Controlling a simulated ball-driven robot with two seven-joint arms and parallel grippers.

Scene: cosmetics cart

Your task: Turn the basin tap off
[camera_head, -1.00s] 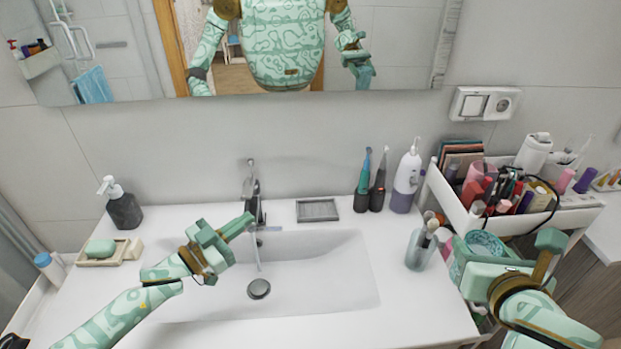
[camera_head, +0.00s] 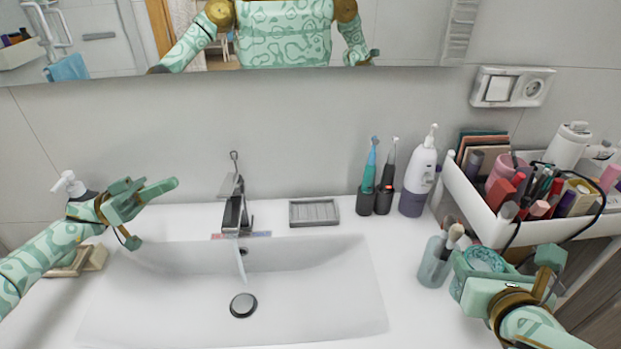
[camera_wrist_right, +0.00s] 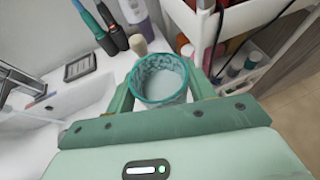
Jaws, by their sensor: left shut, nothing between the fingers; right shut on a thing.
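The basin tap (camera_head: 236,205) stands at the back rim of the white basin (camera_head: 330,290), with a thin lever upright on top. A thin pale stream still shows below its spout, running toward the drain. My left gripper (camera_head: 170,187) is shut and empty, left of the tap and apart from it, above the basin's back left. My right gripper (camera_head: 500,276) is shut on a teal patterned cup (camera_head: 482,259) at the counter's right. The wrist view shows the cup (camera_wrist_right: 160,82) between both fingers (camera_wrist_right: 162,88); its inside looks pale.
A glass of brushes (camera_head: 434,262) stands just left of the held cup. A white cart tray (camera_head: 478,208) full of cosmetics is behind it. A soap dish (camera_head: 314,212), toothbrushes (camera_head: 369,180) and a white bottle (camera_head: 418,175) line the back. A soap pump (camera_head: 72,187) is behind my left gripper.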

